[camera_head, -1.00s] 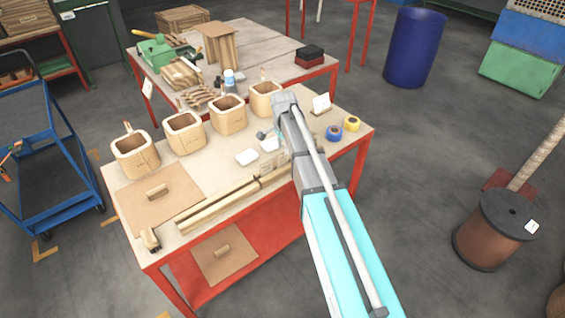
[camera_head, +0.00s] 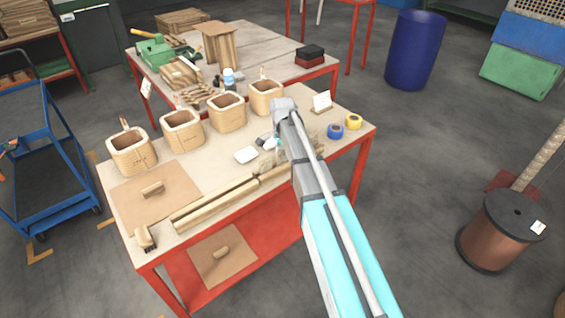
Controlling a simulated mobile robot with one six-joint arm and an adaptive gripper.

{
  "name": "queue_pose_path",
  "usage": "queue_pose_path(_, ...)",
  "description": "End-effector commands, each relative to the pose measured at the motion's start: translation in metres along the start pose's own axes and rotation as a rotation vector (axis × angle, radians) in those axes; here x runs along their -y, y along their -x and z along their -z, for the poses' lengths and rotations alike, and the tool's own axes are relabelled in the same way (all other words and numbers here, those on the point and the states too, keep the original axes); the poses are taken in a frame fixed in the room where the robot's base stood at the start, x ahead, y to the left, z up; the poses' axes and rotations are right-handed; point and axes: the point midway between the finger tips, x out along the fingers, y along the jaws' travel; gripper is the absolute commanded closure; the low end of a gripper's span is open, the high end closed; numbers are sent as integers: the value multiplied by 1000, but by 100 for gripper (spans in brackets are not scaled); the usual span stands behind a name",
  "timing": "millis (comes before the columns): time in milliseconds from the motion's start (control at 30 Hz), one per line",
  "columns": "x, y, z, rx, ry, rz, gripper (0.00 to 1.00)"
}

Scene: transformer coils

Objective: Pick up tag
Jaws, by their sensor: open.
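Several pale tags or cards are in view, and I cannot tell which is the task's tag. A small white piece (camera_head: 245,155) lies flat on the near workbench, left of my arm. A white card (camera_head: 322,102) stands in a small holder at the back right of the bench. Another white tag (camera_head: 537,227) is on the copper wire spool. My gripper (camera_head: 268,143) is over the middle of the near bench, small and partly hidden by my arm. It is open. I see nothing held in it.
The near workbench (camera_head: 215,162) bears several wooden coil forms (camera_head: 183,131) along its back, wooden strips, a brown board (camera_head: 130,205), a brush (camera_head: 145,237), and blue (camera_head: 335,131) and yellow (camera_head: 353,122) tape rolls. A second table stands behind.

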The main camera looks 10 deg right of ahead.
Motion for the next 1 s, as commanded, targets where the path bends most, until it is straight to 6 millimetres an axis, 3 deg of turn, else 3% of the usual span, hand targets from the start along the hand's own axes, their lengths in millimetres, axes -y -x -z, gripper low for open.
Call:
queue_pose_path(767, 0, -7, 0, 0, 0, 0, 54)
queue_pose_path(1000, 0, -7, 0, 0, 0, 0, 99)
